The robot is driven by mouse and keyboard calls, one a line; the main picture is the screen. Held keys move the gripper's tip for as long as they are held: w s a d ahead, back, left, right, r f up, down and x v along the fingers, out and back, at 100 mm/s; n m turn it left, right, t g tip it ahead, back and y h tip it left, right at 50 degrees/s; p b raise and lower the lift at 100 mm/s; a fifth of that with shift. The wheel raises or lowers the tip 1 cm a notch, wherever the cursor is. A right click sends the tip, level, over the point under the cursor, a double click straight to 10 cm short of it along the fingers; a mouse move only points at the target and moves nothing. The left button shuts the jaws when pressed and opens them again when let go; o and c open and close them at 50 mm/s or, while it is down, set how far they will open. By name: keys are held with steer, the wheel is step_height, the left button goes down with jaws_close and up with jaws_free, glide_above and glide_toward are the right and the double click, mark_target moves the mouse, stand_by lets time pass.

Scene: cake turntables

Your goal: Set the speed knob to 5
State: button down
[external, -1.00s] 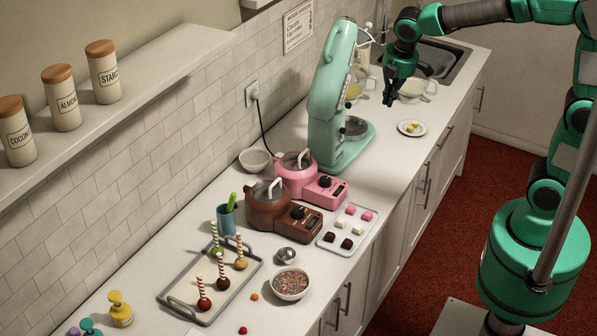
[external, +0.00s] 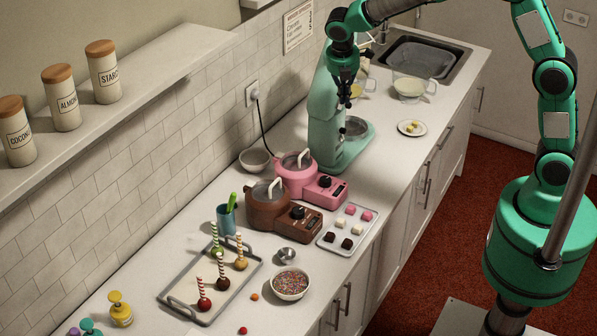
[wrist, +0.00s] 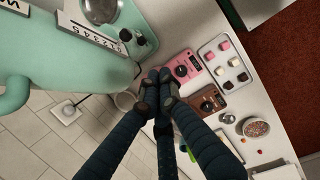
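The mint-green stand mixer (external: 325,132) stands on the counter by the tiled wall; in the wrist view its body (wrist: 120,75) fills the upper left. A white plate with a row of numbers (wrist: 90,32) shows on its side there. Small black parts (wrist: 125,35) sit by the plate's end, probably the speed knob; its setting is too small to read. My gripper (external: 346,104) is in front of the mixer's upper part in the external view, hiding some of it. In the wrist view my gripper's fingertips (wrist: 159,76) are together and empty, apart from the black parts.
A pink melting pot (external: 296,180) and a brown one (external: 268,212) stand left of the mixer, each with a black knob. A sweets tray (external: 328,241), a small plate (external: 424,131) and a glass bowl (external: 415,88) stand nearby. The sink (external: 460,62) is behind.

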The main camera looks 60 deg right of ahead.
steer(key=shift+w+f+n, duration=0.3)
steer(key=shift+w+f, duration=0.05)
steer(key=shift+w, duration=0.25)
steer(key=shift+f, duration=0.15)
steer(key=d+f+p, duration=0.1)
steer(key=d+f, duration=0.5)
steer(key=f, duration=0.1)
steer(key=shift+w+f+p, duration=0.25)
steer(key=shift+p, duration=0.1)
stand_by(0.4)
steer(key=d+r+p, duration=0.3)
steer(key=d+r, duration=0.2)
steer(key=r, duration=0.2)
steer(key=shift+p, duration=0.4)
steer(key=shift+a, duration=0.15)
